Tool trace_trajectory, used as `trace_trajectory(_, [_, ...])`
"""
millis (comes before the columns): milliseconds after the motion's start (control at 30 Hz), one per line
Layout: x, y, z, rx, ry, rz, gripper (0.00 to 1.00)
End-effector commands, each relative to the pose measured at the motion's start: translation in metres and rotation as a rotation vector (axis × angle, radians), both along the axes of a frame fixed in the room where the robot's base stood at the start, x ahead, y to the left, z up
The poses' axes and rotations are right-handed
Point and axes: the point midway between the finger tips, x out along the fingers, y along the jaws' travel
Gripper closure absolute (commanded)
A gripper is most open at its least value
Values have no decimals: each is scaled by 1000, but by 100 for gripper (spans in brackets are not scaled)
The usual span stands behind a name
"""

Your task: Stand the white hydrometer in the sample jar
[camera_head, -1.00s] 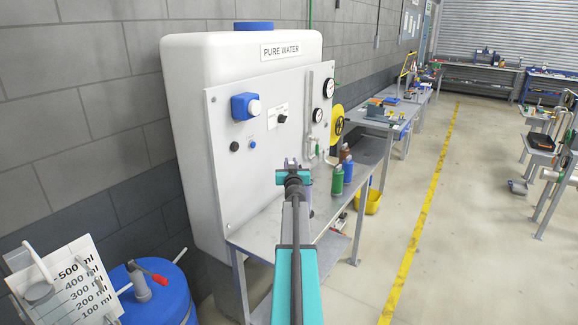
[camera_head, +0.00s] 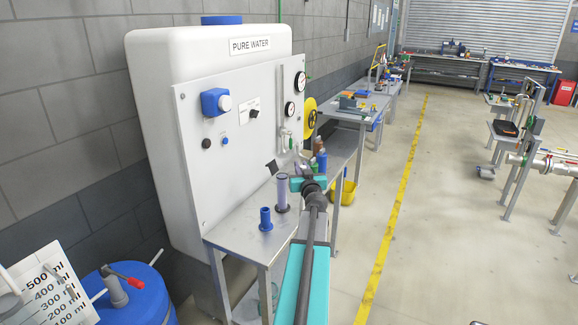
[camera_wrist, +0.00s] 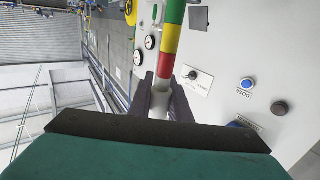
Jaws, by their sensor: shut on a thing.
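My gripper (camera_wrist: 161,100) is shut on the white hydrometer (camera_wrist: 158,101) in the wrist view. The white lower part sits between the fingers. Its stem, banded red, yellow and green, runs up out of the frame. In the head view my gripper (camera_head: 299,166) is over the bench, and the hydrometer cannot be made out clearly there. A tall grey-violet cylinder (camera_head: 282,193), likely the sample jar, stands upright on the bench just left of my gripper. Its mouth and inside are too small to judge.
A shorter blue cylinder (camera_head: 265,219) stands on the steel bench (camera_head: 233,235) left of the tall one. A blue bottle (camera_head: 321,161) stands behind my gripper. The white panel (camera_head: 213,155) with gauges and knobs rises behind the bench. The front left of the bench is clear.

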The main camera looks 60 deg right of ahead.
Motion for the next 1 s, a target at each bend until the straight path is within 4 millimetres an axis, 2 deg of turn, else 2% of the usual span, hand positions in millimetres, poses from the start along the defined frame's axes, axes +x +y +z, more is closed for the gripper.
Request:
trace_trajectory(100, [-13,0,0,0,-1,-1,100])
trace_trajectory(300, [-21,0,0,0,0,0,100])
trace_trajectory(1000, [-21,0,-2,1,-1,0,100])
